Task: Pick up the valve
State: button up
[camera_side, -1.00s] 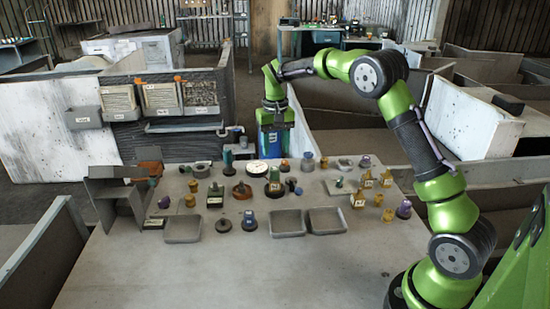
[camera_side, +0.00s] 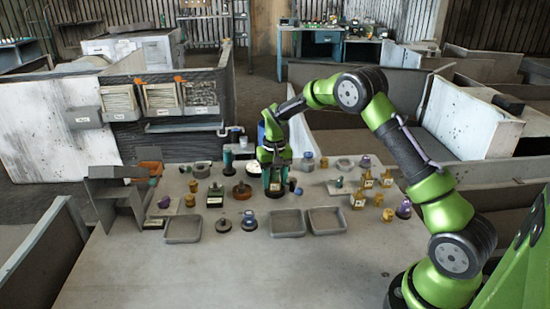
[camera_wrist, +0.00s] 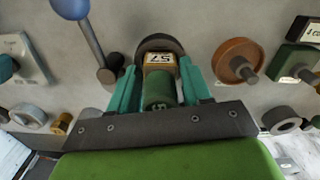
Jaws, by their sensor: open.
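In the wrist view, a part with a green cylindrical top, a yellow band marked "57" and a dark round base (camera_wrist: 159,88) stands between my fingers; I take it to be the valve, though I cannot be sure. My gripper (camera_wrist: 160,78) has its two teal fingers open, one on each side of this part. The fingers look close to it, and I cannot tell whether they touch. In the side view, my gripper (camera_side: 274,188) points down at the back middle of the table and hides most of the part.
A brown disc with a peg (camera_wrist: 237,62) and a dark green block (camera_wrist: 300,55) lie to the right, with a blue ball on a stem (camera_wrist: 88,30) to the left. Several small parts crowd the table (camera_side: 220,275). Grey trays (camera_side: 183,229) sit nearer; the table front is clear.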

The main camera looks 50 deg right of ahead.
jog(key=c, duration=0.9)
jog(key=shift+r, duration=0.1)
